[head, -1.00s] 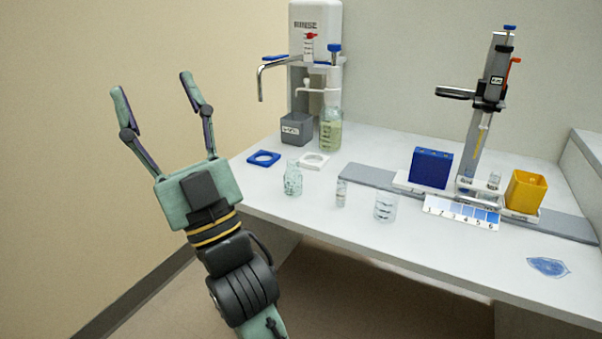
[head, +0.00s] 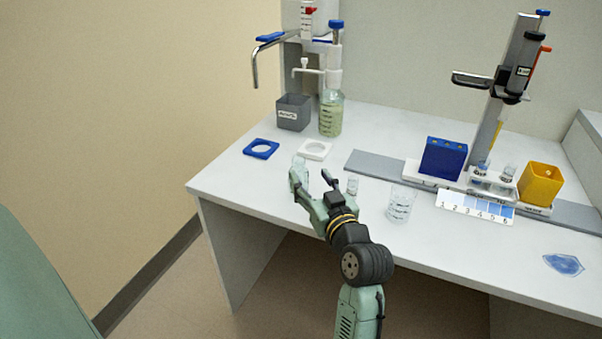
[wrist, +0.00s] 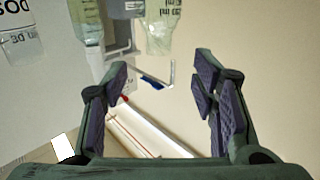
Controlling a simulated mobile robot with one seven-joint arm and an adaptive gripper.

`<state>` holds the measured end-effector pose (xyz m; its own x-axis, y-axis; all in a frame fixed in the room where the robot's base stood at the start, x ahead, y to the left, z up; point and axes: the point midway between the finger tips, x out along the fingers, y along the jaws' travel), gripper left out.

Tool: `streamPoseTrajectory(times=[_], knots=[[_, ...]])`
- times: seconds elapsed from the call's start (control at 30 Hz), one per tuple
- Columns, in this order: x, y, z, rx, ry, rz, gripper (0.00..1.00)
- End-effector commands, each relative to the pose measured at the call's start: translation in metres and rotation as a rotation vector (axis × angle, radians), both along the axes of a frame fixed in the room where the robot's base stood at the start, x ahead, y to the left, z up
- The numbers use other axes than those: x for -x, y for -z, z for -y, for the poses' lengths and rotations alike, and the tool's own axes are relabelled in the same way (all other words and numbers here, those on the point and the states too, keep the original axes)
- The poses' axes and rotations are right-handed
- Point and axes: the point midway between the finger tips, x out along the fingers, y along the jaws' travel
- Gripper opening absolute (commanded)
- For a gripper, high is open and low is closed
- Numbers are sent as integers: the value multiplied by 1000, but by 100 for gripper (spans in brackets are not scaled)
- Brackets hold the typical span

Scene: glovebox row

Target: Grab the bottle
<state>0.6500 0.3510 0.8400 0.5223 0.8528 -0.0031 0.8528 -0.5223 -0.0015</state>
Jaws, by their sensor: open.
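A small clear bottle (head: 298,171) with faint green markings stands near the desk's front left edge. A green-tinted bottle with a white dispenser and blue cap (head: 331,118) stands farther back. My gripper (head: 313,181) is open, low at the desk's front edge, its fingers pointing toward the small bottle and partly hiding its lower part. In the wrist view, which is upside down, nothing sits between the open fingers (wrist: 160,92). A clear greenish vessel with ml marks (wrist: 164,28) shows beyond them at the top, likely the small bottle.
A small vial (head: 352,185) and a beaker (head: 401,204) stand to the right. A grey box (head: 293,112) stands at the back. The blue rack (head: 443,158) and yellow cup (head: 540,184) are farther right.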

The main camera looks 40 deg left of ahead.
Motion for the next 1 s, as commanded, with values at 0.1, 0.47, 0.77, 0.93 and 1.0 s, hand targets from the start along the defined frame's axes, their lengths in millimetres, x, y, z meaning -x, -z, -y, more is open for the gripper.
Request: streamPoseTrajectory(times=[0.1, 0.47, 0.77, 0.93, 1.0], knots=[[-10, -3, -19, 1, -3, 1, 53], [-30, -5, -50, 0, -2, 1, 53], [-50, -3, -78, -1, 1, 2, 53], [-50, -1, -78, -1, 1, 3, 53], [-50, -2, -78, -1, 1, 3, 52]])
